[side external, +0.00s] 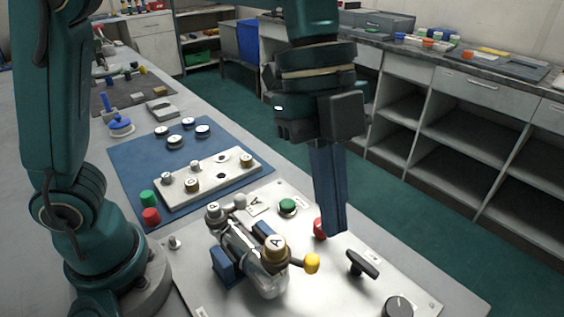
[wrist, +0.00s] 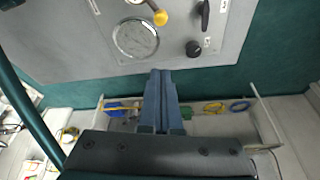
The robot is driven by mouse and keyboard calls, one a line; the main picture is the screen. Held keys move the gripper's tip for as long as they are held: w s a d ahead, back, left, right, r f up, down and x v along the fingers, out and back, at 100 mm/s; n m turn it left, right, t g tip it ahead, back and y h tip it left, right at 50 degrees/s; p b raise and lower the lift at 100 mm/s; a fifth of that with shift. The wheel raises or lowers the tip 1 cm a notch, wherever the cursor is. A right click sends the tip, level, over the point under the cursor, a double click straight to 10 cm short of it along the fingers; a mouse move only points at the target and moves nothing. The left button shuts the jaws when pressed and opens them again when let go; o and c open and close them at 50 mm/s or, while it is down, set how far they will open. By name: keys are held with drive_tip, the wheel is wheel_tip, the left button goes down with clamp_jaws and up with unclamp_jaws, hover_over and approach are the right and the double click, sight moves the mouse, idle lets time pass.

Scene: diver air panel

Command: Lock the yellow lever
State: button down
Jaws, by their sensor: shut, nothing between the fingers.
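The yellow lever (side external: 311,263) has a yellow knob on a short metal arm. In the wrist view my gripper (wrist: 161,72) lies below the knob, past the panel's edge.
A black handle (side external: 362,265), a black knob (side external: 398,307), a red knob (side external: 320,228) and a green button (side external: 288,207) stand on the panel near the lever. A blue mat (side external: 130,165) with a white block lies behind.

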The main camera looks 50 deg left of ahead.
sight(304, 262)
drive_tip(key=shift+s+d+f, duration=0.15)
drive_tip(key=shift+s+f, duration=0.05)
wheel_tip(304, 262, down, 10)
drive_tip(key=shift+w+a+r, duration=0.15)
drive_tip(key=shift+a+r, duration=0.1)
drive_tip(key=shift+a, duration=0.15)
idle(0.5)
